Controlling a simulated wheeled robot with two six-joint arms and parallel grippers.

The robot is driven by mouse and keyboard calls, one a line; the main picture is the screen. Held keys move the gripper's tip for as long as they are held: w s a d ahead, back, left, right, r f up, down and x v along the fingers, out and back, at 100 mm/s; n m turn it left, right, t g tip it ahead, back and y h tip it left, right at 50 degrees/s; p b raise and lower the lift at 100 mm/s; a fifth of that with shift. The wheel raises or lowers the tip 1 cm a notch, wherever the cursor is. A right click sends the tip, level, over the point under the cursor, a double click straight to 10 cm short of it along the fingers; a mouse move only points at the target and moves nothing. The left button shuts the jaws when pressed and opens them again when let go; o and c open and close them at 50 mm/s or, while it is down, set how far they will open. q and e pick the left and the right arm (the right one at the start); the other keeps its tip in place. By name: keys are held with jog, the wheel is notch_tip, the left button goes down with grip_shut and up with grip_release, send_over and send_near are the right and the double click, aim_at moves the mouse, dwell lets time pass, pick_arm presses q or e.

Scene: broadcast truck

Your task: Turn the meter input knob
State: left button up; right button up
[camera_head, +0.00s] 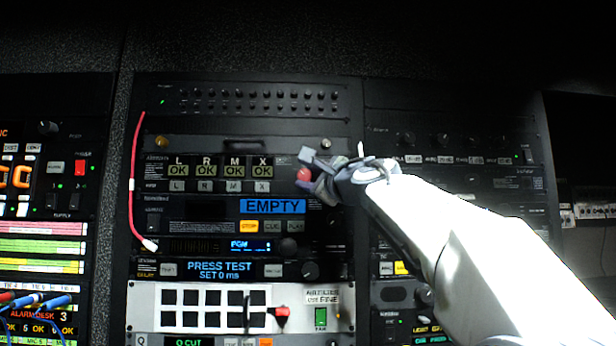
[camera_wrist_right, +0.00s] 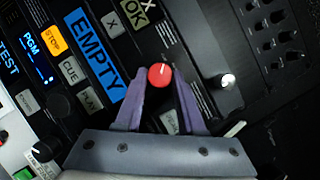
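A round red knob (camera_head: 303,174) with a pale pointer mark sits on the dark panel, to the right of the L, R, M and X "OK" readouts. It also shows in the right wrist view (camera_wrist_right: 160,75), with its mark pointing up. No label naming it as the meter input knob is readable. My right gripper (camera_wrist_right: 162,80) is at this knob, a purple finger on each side and a gap between them. I cannot tell whether the fingertips touch it. In the head view the right gripper (camera_head: 315,173) partly covers the panel beside the knob. My left gripper is not in view.
A silver knob (camera_wrist_right: 228,81) stands to the right of the fingers in the wrist view. An "EMPTY" display (camera_head: 272,206) and lit buttons lie close by. A red cable (camera_head: 132,185) hangs at the left of the rack. A white panel (camera_head: 150,305) with black squares lies below.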

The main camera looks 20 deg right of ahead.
grip_shut()
